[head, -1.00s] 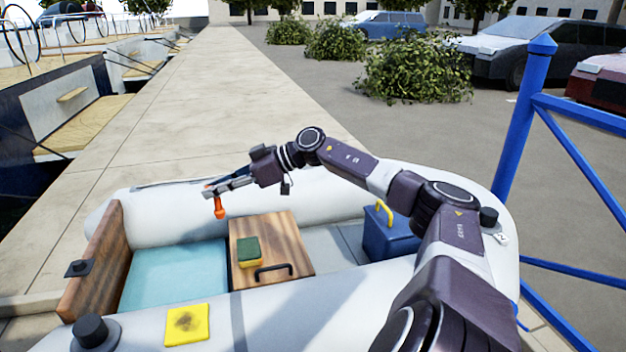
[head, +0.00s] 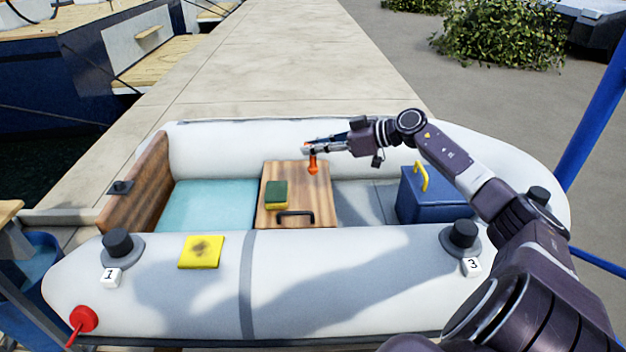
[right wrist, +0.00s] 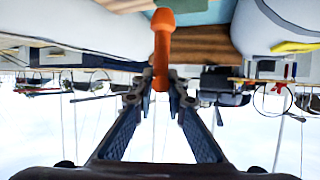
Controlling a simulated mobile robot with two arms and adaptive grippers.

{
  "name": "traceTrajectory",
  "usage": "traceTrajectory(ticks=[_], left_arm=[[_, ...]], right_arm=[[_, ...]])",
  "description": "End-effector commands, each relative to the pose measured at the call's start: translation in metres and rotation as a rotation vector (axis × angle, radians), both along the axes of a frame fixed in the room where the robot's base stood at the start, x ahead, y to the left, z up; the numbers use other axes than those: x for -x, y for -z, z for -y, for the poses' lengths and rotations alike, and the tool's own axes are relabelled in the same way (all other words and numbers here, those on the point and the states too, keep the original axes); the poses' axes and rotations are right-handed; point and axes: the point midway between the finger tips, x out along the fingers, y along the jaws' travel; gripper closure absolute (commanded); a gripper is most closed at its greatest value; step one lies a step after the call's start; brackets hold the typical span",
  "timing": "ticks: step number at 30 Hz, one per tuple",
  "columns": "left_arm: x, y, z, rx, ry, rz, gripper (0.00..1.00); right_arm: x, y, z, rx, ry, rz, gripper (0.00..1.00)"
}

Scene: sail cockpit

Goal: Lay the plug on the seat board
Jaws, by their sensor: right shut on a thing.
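The orange plug (head: 313,164) hangs upright from my right gripper (head: 307,149), which is shut on it. In the right wrist view the orange plug (right wrist: 162,45) sits between the fingertips of the right gripper (right wrist: 160,88). The seat board (head: 297,184) is a brown wooden panel with a black handle (head: 294,214), set across the inside of the grey inflatable boat. In the head view the plug appears over the far right part of the board; its exact height above it is hard to tell. My left gripper is not in view.
A green and yellow sponge (head: 276,195) lies on the board's left half; its right half looks clear. Pale blue water (head: 207,205) fills the left section. A blue box (head: 432,197) with a yellow handle stands right. A yellow patch (head: 201,252) lies on the near tube (head: 340,275).

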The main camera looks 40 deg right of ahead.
Motion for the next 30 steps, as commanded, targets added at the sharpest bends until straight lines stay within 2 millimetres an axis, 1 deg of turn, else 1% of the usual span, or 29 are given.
traceTrajectory(ticks=[1, 5, 8, 12, 14, 18, 21, 23, 30], left_arm=[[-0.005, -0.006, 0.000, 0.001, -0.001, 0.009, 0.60], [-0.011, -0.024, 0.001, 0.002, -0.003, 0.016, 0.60], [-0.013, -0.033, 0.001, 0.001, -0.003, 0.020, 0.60], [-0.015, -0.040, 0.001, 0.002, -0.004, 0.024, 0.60], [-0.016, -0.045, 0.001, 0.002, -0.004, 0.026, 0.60], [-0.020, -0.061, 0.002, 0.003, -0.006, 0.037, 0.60], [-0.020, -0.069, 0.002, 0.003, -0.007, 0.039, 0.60], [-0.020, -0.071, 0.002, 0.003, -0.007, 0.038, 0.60], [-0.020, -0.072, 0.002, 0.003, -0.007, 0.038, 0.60]], right_arm=[[0.000, 0.016, -0.001, -0.005, 0.001, 0.000, 1.00], [0.000, 0.040, -0.001, -0.004, 0.000, 0.000, 1.00], [0.000, 0.048, 0.000, 0.000, 0.000, 0.002, 1.00], [0.000, 0.056, 0.000, 0.000, 0.000, 0.001, 1.00], [0.000, 0.064, 0.000, -0.002, 0.001, 0.000, 1.00], [0.000, 0.081, 0.000, -0.001, 0.000, 0.000, 1.00], [0.000, 0.089, 0.000, -0.001, -0.001, 0.001, 1.00], [0.000, 0.091, 0.000, 0.000, -0.001, 0.001, 1.00], [0.000, 0.090, 0.000, 0.001, -0.002, 0.002, 1.00]])
